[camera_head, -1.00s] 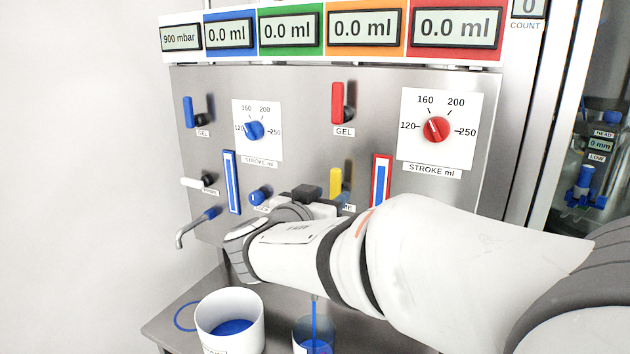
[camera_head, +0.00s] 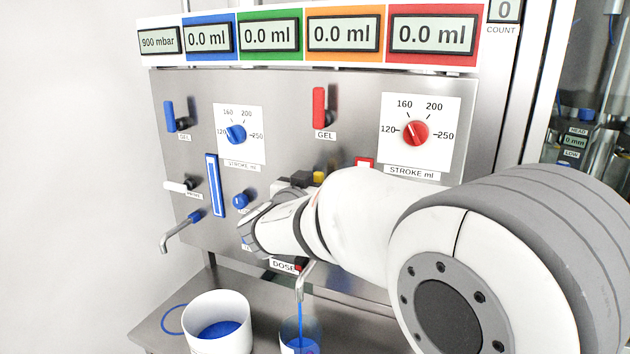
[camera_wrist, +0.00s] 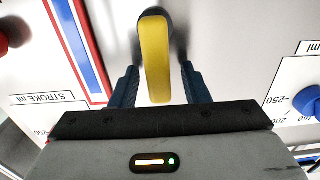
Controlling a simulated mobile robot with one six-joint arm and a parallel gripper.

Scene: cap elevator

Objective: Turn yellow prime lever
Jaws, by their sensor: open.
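The yellow prime lever (camera_wrist: 155,58) shows in the wrist view between the two fingers of my open gripper (camera_wrist: 160,82). The fingers stand apart on both sides of the lever, with a visible space on each side. In the head view only the top of the yellow lever (camera_head: 320,177) shows; my arm hides the rest of it. My gripper's fingers are hidden behind the arm in the head view.
The steel panel carries a red gel lever (camera_head: 319,107), a red stroke knob (camera_head: 416,132), a blue stroke knob (camera_head: 236,134) and a white lever (camera_head: 176,185). A white tub (camera_head: 217,322) and a clear cup (camera_head: 299,333) of blue liquid stand below.

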